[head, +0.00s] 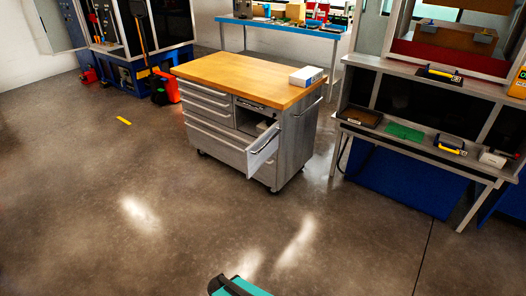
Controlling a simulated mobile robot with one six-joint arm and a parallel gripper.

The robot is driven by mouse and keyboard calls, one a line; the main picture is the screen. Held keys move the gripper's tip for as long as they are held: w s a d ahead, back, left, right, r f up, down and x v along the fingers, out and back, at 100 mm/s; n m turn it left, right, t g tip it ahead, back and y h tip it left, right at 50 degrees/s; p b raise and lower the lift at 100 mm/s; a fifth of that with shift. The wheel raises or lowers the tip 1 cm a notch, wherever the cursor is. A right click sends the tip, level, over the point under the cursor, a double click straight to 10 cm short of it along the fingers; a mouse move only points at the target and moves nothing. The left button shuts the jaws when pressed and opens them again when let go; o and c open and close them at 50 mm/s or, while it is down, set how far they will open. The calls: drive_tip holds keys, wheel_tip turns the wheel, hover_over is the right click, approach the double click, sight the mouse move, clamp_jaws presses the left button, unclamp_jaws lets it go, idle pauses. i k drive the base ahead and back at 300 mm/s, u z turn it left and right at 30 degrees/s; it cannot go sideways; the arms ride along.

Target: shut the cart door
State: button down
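The cart (298,140) stands on the floor near the middle of the view, with a grey metal body and a wooden top. Its door (263,151) is on the front at the right, below a small drawer. The door stands open, swung out toward me, with a bar handle (265,142) near its upper edge. Behind it a dark compartment (247,120) shows, partly hidden by the door; a pale thing inside is too small to tell. My gripper is not in view. A teal and black part at the bottom edge looks like part of my own body.
A white box (306,76) sits on the cart top. A workbench (410,136) with trays stands at the right, a blue table (285,27) behind, and blue machinery (135,70) at the back left. The concrete floor (150,215) in front of the cart is clear.

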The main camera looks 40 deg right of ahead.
sight(261, 149)
drive_tip(key=i, duration=0.9)
drive_tip(key=u, duration=0.05)
